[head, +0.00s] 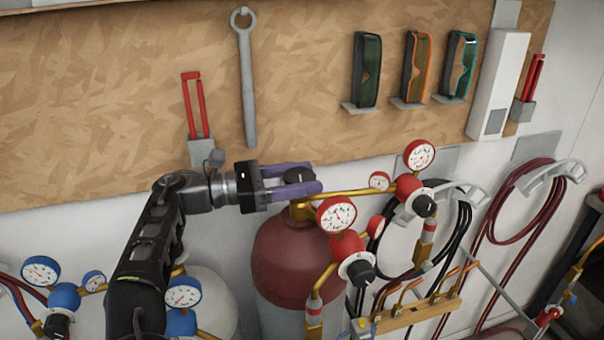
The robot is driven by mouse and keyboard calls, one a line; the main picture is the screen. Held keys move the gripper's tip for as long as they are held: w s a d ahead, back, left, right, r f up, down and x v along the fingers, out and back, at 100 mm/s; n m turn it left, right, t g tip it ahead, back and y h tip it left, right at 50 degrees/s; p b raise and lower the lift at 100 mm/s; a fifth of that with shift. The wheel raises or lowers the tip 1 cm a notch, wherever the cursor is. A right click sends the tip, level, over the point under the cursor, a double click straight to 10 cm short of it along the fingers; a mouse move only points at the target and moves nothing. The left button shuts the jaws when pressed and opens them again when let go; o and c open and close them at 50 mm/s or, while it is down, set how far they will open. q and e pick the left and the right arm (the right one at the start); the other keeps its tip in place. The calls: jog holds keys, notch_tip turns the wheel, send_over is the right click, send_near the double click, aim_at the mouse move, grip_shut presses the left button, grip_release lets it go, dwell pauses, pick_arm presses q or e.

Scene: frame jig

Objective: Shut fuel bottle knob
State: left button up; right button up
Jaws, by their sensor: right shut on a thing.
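The fuel bottle (283,262) is a cylinder with a dark red top and a lighter body, standing against the wall below the board. Its dark knob (298,175) sits on top of the brass valve (300,209). My right gripper (305,178) reaches in from the left, and its two purple fingers are shut on the knob, one on the far side and one on the near side. The fingers hide part of the knob, so its turn position cannot be told. My left gripper is not in view.
Red-rimmed gauges (336,215) and a regulator with a black knob (360,269) stand close right of the bottle. A pale cylinder (212,295) with blue gauges (183,292) is at left. A wrench (247,85) and goggles (367,70) hang above. Hoses (522,225) hang at right.

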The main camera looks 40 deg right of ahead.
aim_at(302, 174)
dwell(0.3)
jog(key=o, duration=1.4)
jog(key=shift+c, duration=0.2)
jog(key=shift+r, duration=0.1)
notch_tip(302, 174, up, 8)
jog(key=shift+f, duration=0.15)
jog(key=shift+s+d+r, duration=0.1)
jog(key=shift+r, duration=0.95)
